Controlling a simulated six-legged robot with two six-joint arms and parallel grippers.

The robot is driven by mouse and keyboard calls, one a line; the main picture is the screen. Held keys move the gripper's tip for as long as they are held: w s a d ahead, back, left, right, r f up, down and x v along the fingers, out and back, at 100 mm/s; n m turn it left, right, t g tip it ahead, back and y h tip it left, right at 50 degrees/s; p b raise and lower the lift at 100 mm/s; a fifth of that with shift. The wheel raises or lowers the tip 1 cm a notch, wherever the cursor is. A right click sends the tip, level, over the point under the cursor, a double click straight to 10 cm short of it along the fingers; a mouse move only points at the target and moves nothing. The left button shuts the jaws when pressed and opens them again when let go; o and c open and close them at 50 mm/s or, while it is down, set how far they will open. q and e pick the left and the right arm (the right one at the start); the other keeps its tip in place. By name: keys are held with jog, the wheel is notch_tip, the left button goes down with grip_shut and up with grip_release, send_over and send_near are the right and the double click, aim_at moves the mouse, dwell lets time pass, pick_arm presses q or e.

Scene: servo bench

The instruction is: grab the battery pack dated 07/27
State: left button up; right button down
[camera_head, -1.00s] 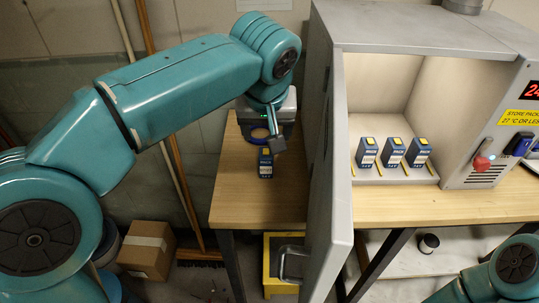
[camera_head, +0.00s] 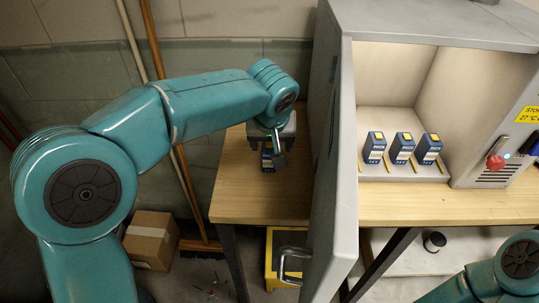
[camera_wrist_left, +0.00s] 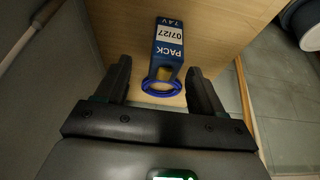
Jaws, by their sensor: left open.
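A blue battery pack (camera_wrist_left: 168,42) with a white label reading 07/27 is on the wooden bench, ahead of my left gripper (camera_wrist_left: 158,68) in the left wrist view. The gripper is open, its two fingers apart with nothing gripped between them. A blue ring (camera_wrist_left: 149,92) lies between the fingers, at the near end of the pack. In the head view the left gripper (camera_head: 275,143) is low over the bench, and the pack (camera_head: 268,164) shows partly behind it. My right arm enters at the lower right; its gripper is out of frame.
Three similar blue packs (camera_head: 402,148) stand inside a grey cabinet (camera_head: 446,20). Its open door (camera_head: 335,165) stands upright just right of the left gripper. A cardboard box (camera_head: 150,238) and a yellow step (camera_head: 283,260) are on the floor. The bench top (camera_head: 245,205) in front is clear.

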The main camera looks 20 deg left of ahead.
aim_at(269, 144)
pick_arm(q)
jog(key=x, duration=0.4)
jog(key=shift+a, duration=0.35)
jog(key=shift+w+f, duration=0.1)
jog(key=shift+f, duration=0.05)
jog(key=c, duration=1.1)
